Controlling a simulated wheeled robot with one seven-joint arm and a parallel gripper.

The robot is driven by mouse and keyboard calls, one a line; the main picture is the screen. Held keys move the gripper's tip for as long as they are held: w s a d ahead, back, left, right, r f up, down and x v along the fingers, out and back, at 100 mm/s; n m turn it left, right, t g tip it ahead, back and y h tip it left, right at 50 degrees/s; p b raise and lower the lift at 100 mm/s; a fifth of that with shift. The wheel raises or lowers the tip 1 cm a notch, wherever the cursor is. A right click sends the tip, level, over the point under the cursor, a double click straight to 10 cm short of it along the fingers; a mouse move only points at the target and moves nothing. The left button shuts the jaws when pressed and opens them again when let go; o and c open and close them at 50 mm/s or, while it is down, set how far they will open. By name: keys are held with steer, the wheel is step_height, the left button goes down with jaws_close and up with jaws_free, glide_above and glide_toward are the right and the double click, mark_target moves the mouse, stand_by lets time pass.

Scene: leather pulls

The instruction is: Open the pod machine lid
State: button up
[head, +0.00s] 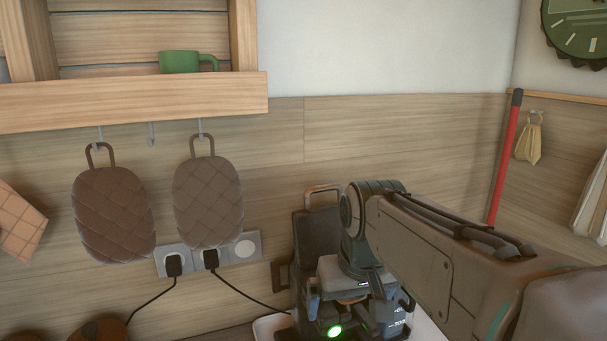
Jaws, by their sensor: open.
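The pod machine (308,235) is a dark upright body at the bottom centre, against the wooden wall. A copper-coloured handle loop (322,188) stands up at its top. The front and lower parts of the machine are largely hidden behind my arm. My gripper (350,305) hangs in front of the machine, below its top. It is open, but its fingertips are hard to make out. I cannot tell whether it touches the machine. A green light glows low beside it; I cannot tell what it belongs to.
Two quilted brown pads (112,212) hang from hooks under a wooden shelf (130,100) holding a green mug (180,62). Black plugs sit in wall sockets (243,248), one cable running toward the machine. A pale tray edge (268,328) shows below. My arm fills the lower right.

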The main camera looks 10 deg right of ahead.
steer(key=n+t+p, duration=0.1)
steer(key=n+p, duration=0.1)
steer(key=p, duration=0.2)
glide_toward(325, 190)
steer(key=shift+y, duration=0.3)
steer(key=x, duration=0.2)
steer(key=b+x, duration=0.1)
steer(key=x, duration=0.4)
steer(key=shift+w+d+f+b, duration=0.2)
steer(key=shift+w+b, duration=0.1)
steer(key=shift+w, duration=0.25)
